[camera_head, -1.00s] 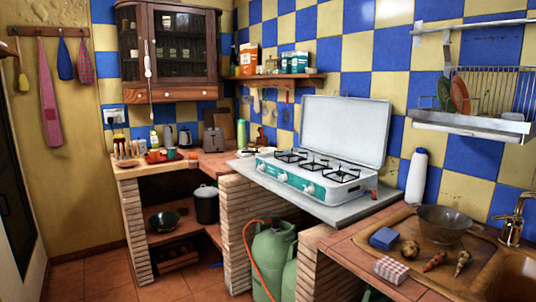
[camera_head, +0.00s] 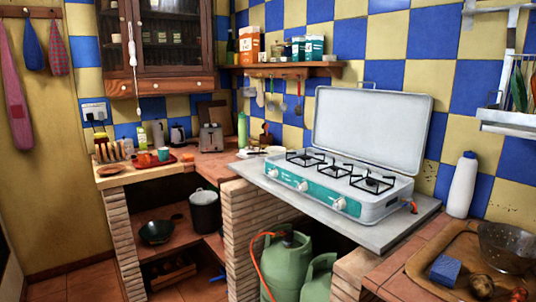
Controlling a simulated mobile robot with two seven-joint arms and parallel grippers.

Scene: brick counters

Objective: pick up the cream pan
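A small, low, pale thing (camera_head: 274,149) lies on the counter just left of the stove. It may be the cream pan, but it is too small to tell for certain. A dark green bowl-like pan (camera_head: 156,231) and a dark pot with a light lid (camera_head: 204,211) stand on the lower shelf under the left counter. Neither gripper is in view, and no part of my arms shows.
A white and teal gas stove (camera_head: 338,187) with its lid raised stands on a grey slab. Green gas bottles (camera_head: 286,266) with an orange hose stand below. A toaster (camera_head: 211,138) is on the left counter. A white bottle (camera_head: 460,184) stands right of the stove.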

